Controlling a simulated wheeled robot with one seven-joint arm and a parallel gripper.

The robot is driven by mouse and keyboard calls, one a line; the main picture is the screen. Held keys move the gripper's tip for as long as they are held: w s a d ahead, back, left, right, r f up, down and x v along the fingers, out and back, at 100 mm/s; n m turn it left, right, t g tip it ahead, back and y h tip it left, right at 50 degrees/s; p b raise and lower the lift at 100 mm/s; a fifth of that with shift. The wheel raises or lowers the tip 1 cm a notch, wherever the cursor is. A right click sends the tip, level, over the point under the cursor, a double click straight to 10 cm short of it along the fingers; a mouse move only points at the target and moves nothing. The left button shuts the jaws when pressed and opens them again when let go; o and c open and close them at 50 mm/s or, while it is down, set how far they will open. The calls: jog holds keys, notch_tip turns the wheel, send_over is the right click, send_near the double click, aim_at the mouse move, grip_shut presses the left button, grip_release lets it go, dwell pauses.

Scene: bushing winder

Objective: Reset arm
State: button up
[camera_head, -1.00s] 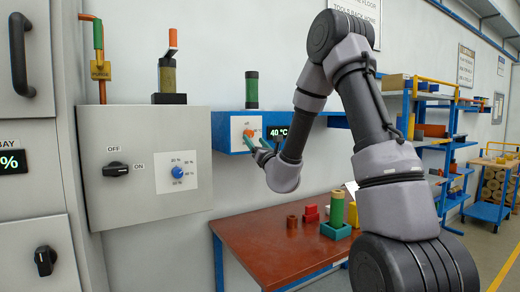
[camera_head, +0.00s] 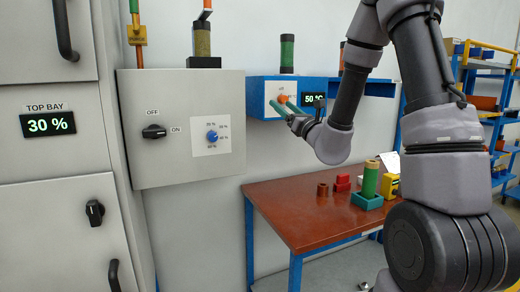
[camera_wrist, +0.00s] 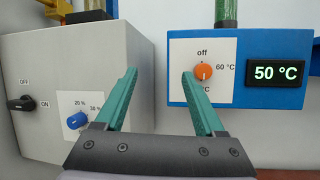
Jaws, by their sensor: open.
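My gripper (camera_head: 289,108) is open and empty, its two green fingers spread in front of the blue heater box. In the wrist view my gripper (camera_wrist: 160,95) also shows with its fingers apart. The orange knob (camera_wrist: 204,71) on the white dial plate is just beyond the right finger's tip, and the fingers are not closed around it. In the head view the orange knob (camera_head: 282,99) shows just above the fingertips. The display beside it (camera_wrist: 276,72) reads 50 °C. My arm reaches in from the right.
A grey control box (camera_head: 185,165) with a black OFF/ON switch (camera_head: 154,131) and a blue knob (camera_head: 212,136) hangs to the left. A cabinet display (camera_head: 48,123) reads 30 %. Below stands a red-brown table (camera_head: 290,210) with a green cylinder (camera_head: 370,178) and small blocks.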

jog(key=s+a+r+n+g+y, duration=0.5)
jog(key=s+a+n+g+y, duration=0.3)
jog(key=s+n+g, duration=0.15)
jog(key=s+a+f+n+g+h, duration=0.1)
jog(key=s+n+g+h, duration=0.1)
jog(key=s+n+g, duration=0.3)
jog(key=s+a+f+n+g+h, duration=0.1)
jog(key=s+a+f+n+g, duration=0.15)
jog(key=s+n, duration=0.45)
jog(key=s+d+f+n+h, duration=0.3)
jog(key=s+d+n+h, duration=0.1)
jog(key=s+d+h, duration=0.4)
jog(key=w+d+r+n+t+h, duration=0.1)
jog(key=d+t+h, duration=0.3)
jog(key=d, duration=0.8)
jog(key=shift+w+d+r+n+h, duration=0.15)
jog(key=shift+d+r+n+h, duration=0.05)
jog(key=shift+r+n+h, duration=0.4)
